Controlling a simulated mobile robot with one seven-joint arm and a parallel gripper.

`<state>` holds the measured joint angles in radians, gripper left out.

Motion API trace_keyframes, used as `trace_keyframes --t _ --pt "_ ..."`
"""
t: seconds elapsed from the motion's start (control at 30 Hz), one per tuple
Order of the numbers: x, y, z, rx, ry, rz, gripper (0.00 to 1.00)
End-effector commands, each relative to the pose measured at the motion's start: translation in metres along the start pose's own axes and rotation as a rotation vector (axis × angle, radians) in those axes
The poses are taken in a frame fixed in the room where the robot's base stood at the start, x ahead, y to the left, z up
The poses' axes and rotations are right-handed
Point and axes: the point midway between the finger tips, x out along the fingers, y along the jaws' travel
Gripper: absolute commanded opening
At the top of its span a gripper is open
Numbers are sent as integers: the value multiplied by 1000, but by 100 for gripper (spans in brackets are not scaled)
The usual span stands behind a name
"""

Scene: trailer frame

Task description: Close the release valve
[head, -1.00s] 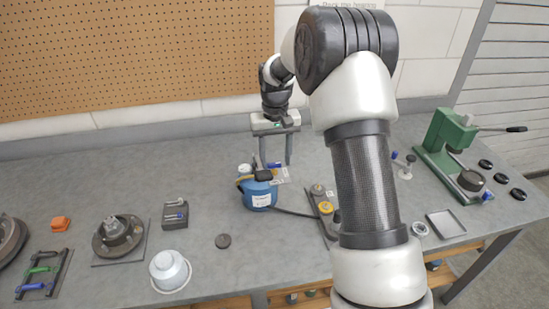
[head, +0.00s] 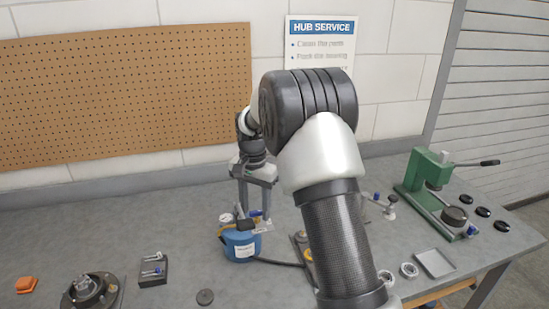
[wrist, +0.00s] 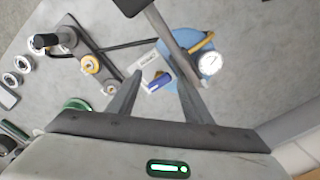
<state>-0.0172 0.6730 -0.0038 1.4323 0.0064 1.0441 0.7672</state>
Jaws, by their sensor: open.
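A blue tank (head: 245,249) stands on the bench, with a round white gauge (head: 226,218) on top. A small blue lever (wrist: 158,82), which looks like the release valve, sits beside a white labelled plate (wrist: 150,66) next to the tank. It is partly hidden behind my fingers in the head view. My gripper (wrist: 156,88) is open, pointing down over the lever. In the wrist view the lever shows between the two fingers. I cannot tell whether a finger touches it.
A dark bar (wrist: 172,30) crosses above the tank in the wrist view. A black hose (head: 275,262) runs right from the tank. A green press (head: 425,185) stands at the right and a small fixture (head: 152,270) at the left.

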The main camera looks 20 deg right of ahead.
Motion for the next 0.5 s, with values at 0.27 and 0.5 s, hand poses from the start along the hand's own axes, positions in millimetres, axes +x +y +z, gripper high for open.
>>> trace_keyframes --t 0.27,0.5 --pt "1 -2 -5 458 12 -14 52" --pt "-2 -1 -5 831 8 -13 52"
